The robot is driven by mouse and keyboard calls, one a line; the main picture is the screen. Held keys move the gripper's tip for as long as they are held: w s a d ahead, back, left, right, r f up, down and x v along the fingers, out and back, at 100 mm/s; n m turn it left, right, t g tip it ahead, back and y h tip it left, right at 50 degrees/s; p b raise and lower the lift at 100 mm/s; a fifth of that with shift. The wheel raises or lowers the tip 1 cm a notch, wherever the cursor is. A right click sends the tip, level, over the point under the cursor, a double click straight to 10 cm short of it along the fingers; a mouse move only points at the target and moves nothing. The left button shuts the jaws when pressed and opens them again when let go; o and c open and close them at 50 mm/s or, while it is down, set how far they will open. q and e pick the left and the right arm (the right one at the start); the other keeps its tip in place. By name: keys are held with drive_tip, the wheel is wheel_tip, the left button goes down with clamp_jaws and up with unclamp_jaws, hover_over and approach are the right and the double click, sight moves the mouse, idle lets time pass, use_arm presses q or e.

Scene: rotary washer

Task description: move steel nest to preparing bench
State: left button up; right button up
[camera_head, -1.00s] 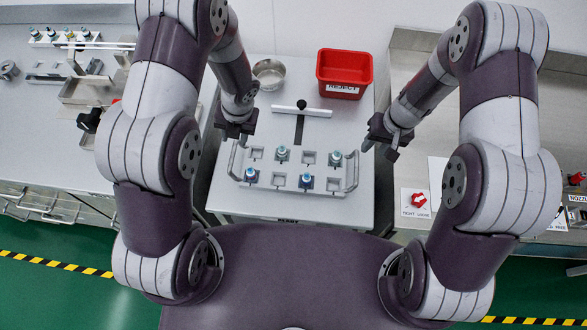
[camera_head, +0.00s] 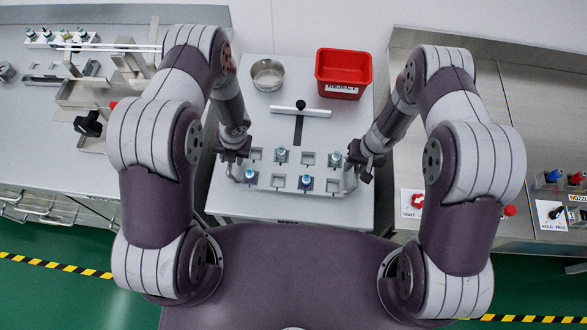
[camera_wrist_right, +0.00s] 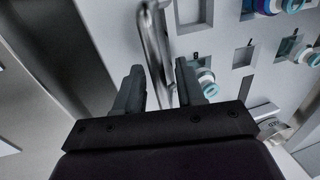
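The steel nest (camera_head: 294,169) lies on the middle table, a flat plate with square pockets and a handle at each end. Several vials with blue or teal tops stand in some pockets, such as one vial (camera_head: 305,182) at the front; other pockets are empty. My right gripper (camera_head: 357,172) is at the nest's right handle. In the right wrist view, the right gripper (camera_wrist_right: 160,85) is open, with the bar handle (camera_wrist_right: 157,45) between its fingers and gaps showing. My left gripper (camera_head: 236,158) is at the left handle and hides much of it; its fingers are unclear.
A red reject bin (camera_head: 344,75) and a round metal bowl (camera_head: 268,75) stand at the table's back. A white bar with a black knob (camera_head: 301,105) lies behind the nest. Benches flank the table; the left one (camera_head: 50,150) carries fixtures, the right one has control knobs (camera_head: 418,201).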

use_arm(q)
clamp_jaws()
use_arm(e)
clamp_jaws()
use_arm(q)
drive_tip(key=shift+r, duration=0.15)
use_arm(e)
drive_tip(key=shift+r, duration=0.15)
